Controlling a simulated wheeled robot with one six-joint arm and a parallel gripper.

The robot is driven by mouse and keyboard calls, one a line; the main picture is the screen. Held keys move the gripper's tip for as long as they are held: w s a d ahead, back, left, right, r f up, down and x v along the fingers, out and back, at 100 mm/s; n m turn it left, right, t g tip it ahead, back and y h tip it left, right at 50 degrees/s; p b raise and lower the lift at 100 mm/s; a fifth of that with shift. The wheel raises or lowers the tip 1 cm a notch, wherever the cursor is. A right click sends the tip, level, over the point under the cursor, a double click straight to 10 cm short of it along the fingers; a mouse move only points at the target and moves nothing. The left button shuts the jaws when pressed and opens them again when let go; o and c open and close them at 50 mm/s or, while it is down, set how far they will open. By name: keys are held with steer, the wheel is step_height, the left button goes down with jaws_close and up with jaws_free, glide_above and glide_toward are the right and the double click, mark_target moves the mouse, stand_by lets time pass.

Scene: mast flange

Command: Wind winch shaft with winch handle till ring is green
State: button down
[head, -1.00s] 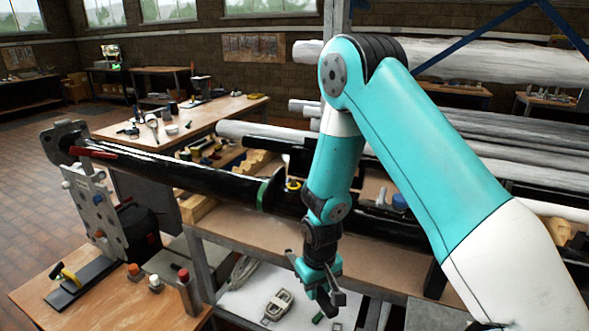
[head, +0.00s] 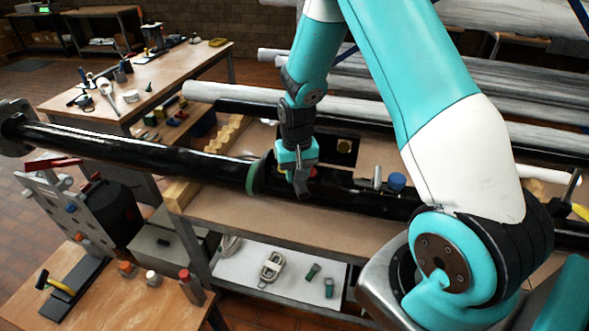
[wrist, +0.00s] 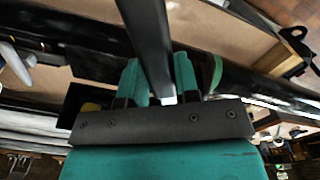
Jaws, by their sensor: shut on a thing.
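My gripper (head: 300,178) is in front of the black mast (head: 150,153), near the dark flange with a green band (head: 253,176). In the wrist view my gripper (wrist: 160,92) has its teal fingers shut on a dark bar (wrist: 148,40), which looks like the winch handle. The bar runs from the fingers to the top edge, with a pale spot at its near end. The band also shows in the wrist view (wrist: 216,75). A grey upright plate with a black drum (head: 108,208), possibly the winch, stands at left. I cannot make out the winch shaft or its ring.
A wooden table (head: 110,300) at lower left bears a yellow-handled tool (head: 58,284) and small capped pieces. A lower shelf (head: 235,275) holds a coiled light strap (head: 272,266) and small green items. A blue-capped part (head: 396,183) stands right of my gripper. Pale poles lie behind.

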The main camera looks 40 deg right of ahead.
steer(key=shift+a, duration=0.1)
steer(key=shift+f, duration=0.15)
steer(key=shift+s+f+b, duration=0.1)
steer(key=shift+f+b, duration=1.5)
steer(key=shift+f, duration=0.35)
steer(key=shift+f+b, duration=0.8)
steer(key=shift+f, duration=0.25)
steer(key=shift+a, duration=0.1)
steer(key=w+a+m, duration=0.7)
steer(key=m, duration=0.1)
steer(key=shift+a, duration=0.15)
stand_by(0.4)
